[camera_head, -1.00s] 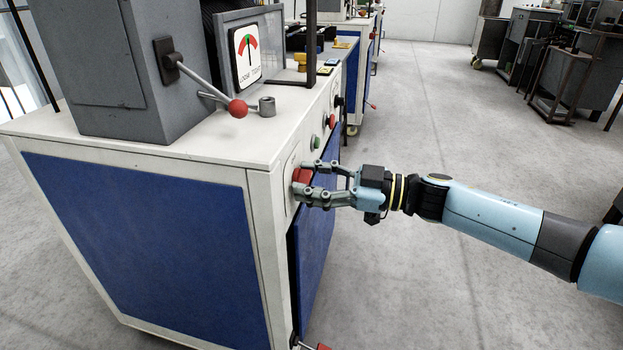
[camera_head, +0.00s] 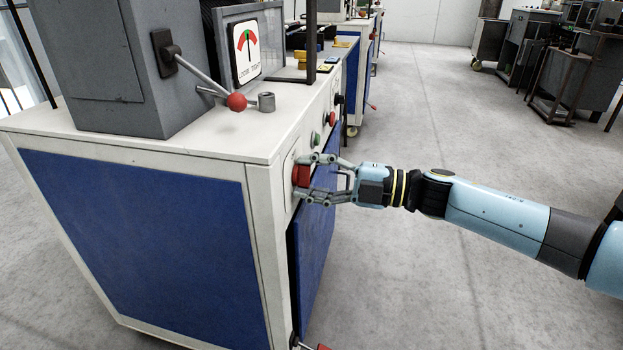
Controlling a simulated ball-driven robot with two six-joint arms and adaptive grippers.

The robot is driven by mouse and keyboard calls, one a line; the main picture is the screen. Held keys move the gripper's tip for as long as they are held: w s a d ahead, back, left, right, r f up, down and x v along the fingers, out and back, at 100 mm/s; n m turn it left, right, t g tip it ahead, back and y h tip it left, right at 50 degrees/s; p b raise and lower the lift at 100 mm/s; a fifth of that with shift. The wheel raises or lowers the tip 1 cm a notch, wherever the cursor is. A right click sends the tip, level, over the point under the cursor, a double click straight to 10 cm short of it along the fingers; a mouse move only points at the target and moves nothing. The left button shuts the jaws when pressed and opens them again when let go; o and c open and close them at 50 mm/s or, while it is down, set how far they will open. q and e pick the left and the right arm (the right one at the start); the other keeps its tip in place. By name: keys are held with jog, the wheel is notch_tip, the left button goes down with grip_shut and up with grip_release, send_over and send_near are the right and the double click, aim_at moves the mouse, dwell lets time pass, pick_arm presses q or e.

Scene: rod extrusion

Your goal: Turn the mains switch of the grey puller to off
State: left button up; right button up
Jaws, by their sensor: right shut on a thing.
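The grey puller (camera_head: 160,120) is a grey housing on a white cabinet with blue panels. Its mains switch (camera_head: 300,176) is a red knob on a pale plate, high on the cabinet's right-hand face near the front corner. My right gripper (camera_head: 305,176) reaches in from the right and is shut on the red knob, with one finger above it and one below. The fingers partly cover the knob. I cannot read any switch markings. My left gripper is not in view.
A green button (camera_head: 316,140), a red button (camera_head: 330,118) and a black knob (camera_head: 339,99) sit farther along the same face. A lever with a red ball (camera_head: 237,102) stands above the worktop. The grey floor (camera_head: 430,280) to the right is clear.

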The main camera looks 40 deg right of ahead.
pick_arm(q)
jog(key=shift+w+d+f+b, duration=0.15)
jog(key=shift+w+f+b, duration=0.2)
pick_arm(e)
jog(key=shift+f+n, duration=0.1)
jog(key=shift+n, duration=1.6)
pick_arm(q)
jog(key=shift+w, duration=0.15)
pick_arm(e)
jog(key=o, duration=1.2)
jog(key=shift+c, duration=0.2)
jog(key=v, duration=1.2)
